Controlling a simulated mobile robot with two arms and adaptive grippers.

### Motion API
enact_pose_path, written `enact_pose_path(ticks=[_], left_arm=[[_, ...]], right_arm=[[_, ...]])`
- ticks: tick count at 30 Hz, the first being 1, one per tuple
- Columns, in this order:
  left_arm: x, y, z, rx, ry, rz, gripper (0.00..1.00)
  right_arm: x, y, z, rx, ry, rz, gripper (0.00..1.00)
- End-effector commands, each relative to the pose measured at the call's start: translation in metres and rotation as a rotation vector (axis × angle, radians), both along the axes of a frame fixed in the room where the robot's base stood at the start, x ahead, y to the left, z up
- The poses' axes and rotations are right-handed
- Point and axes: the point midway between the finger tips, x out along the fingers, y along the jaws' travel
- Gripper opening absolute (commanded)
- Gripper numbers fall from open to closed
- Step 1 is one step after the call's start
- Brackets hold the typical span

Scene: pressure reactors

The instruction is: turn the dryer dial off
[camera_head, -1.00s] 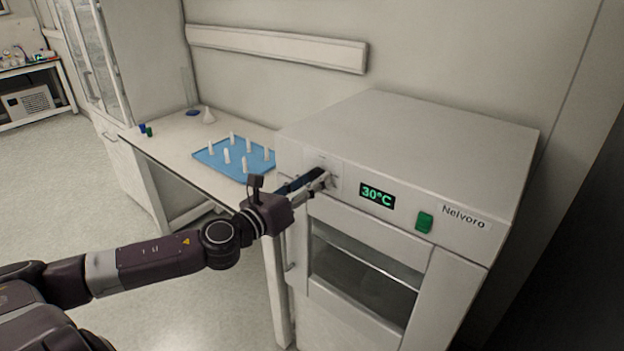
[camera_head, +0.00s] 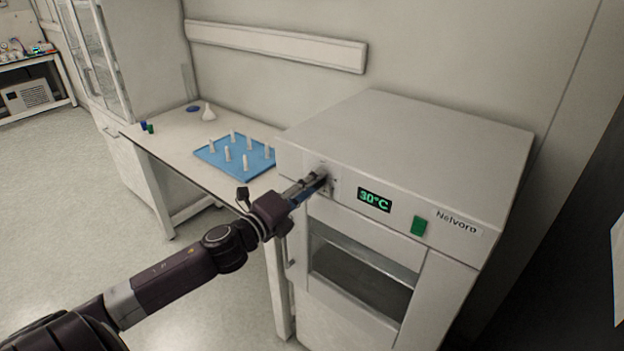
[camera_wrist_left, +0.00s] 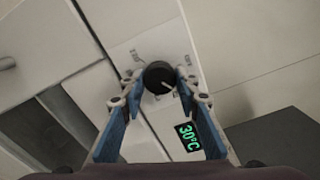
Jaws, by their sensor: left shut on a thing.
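The dryer (camera_head: 420,140) is a white box-shaped unit with a green 30°C display (camera_head: 374,200), which also shows in the left wrist view (camera_wrist_left: 189,136). Its dial (camera_wrist_left: 159,77) is a round black knob with a light pointer mark, on a pale labelled plate. My left gripper (camera_head: 322,177) is at the dial on the dryer's front panel and hides the dial in the head view. In the left wrist view the left gripper (camera_wrist_left: 160,82) has its two fingertips on either side of the dial, shut on it. My right gripper is not in view.
A green switch (camera_head: 418,225) sits right of the display. Below is the dryer's windowed door (camera_head: 362,270). A table (camera_head: 180,150) to the left bears a blue tray (camera_head: 215,160) with several white upright pieces. A wall lies behind the dryer.

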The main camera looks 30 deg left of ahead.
Motion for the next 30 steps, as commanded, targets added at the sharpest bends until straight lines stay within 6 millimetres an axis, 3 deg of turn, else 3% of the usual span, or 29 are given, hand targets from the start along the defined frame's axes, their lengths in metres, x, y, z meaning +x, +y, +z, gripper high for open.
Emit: enact_pose_path(ticks=[18,30], left_arm=[[0.000,0.001,0.003,-0.581,0.046,0.002,0.05],[0.000,0.001,0.002,-0.858,0.069,0.002,0.05]], right_arm=[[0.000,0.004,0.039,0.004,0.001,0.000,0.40],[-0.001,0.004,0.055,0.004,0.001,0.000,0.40]])
